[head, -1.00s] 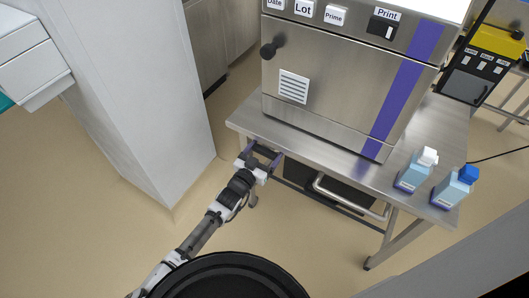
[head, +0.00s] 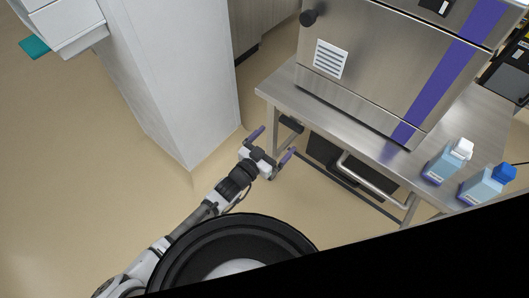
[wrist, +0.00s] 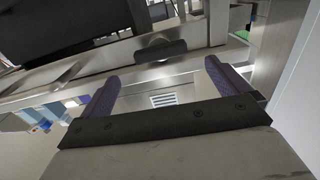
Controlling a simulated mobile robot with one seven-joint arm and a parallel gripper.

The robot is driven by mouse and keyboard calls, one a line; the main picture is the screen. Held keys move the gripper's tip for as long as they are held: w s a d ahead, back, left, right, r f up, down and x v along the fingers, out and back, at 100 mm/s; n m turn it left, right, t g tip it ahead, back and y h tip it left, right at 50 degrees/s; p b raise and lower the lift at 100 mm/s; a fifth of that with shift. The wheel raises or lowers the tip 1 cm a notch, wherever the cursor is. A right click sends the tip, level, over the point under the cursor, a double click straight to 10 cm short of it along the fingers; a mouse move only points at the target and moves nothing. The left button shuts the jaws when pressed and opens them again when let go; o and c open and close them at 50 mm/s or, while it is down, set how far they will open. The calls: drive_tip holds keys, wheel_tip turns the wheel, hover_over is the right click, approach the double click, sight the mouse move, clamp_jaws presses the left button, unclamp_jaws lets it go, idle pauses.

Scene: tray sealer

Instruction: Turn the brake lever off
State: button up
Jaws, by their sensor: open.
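A dark, flat paddle-like piece (head: 291,124) sits under the left front corner of the steel table; it looks like the brake lever. In the wrist view the same dark piece (wrist: 160,50) lies ahead, between the fingers in the picture. My gripper (head: 272,145) is open and empty, its purple fingers spread wide, just in front of and below the table corner. In the wrist view my gripper (wrist: 161,72) has one finger on each side, and I see no contact with the dark piece. I cannot tell which position the lever is in.
The steel table (head: 277,94) bears the sealing machine (head: 375,75) and two blue bottles (head: 443,165) with white and blue caps. A curved metal bar (head: 365,178) runs below its front edge. A tall pale column (head: 185,90) stands left of my gripper. The floor (head: 60,160) at left is clear.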

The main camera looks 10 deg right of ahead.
drive_tip(key=shift+v, duration=2.35)
